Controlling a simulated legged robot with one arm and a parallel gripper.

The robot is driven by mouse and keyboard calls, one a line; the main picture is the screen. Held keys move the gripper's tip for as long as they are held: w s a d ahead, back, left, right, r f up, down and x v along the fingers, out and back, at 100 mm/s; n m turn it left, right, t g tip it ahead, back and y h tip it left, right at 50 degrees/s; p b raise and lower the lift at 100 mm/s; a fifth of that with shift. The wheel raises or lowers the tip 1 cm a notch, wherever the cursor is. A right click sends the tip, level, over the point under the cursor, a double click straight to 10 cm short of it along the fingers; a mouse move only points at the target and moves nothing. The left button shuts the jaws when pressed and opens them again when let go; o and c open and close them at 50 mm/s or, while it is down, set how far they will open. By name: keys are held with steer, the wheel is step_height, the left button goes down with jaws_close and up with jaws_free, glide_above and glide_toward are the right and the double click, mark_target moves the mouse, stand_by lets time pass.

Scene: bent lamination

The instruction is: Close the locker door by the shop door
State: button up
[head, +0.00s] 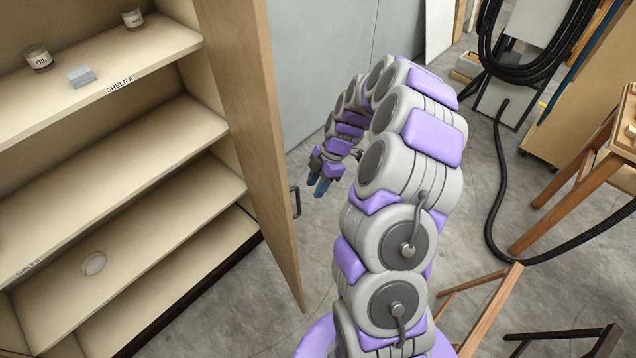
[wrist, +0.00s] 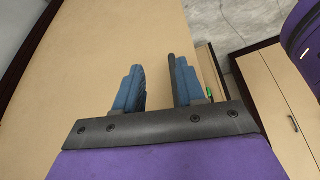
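The locker door (head: 258,130) is pale wood and stands swung open at the right side of the shelved locker. Its dark bar handle (head: 296,202) is on the face turned away from the shelves. My gripper (head: 321,186) is on that side, a little right of and above the handle in the head view. In the wrist view my gripper (wrist: 160,88) has its two blue fingers apart over the door face (wrist: 150,35). A dark bar (wrist: 172,70), seemingly the handle, shows beside the inner edge of the right finger; contact cannot be told.
The locker shelves (head: 120,150) hold two jars, a small grey block and a round lid-like thing. A wooden stool (head: 490,305) stands at lower right. A black hose (head: 495,170) hangs and trails on the floor. A low wooden cabinet (wrist: 275,95) shows at right. Floor near the door is clear.

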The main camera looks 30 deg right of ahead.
steer(key=v, duration=1.7)
steer(key=shift+d, duration=0.3)
steer(key=shift+c, duration=0.4)
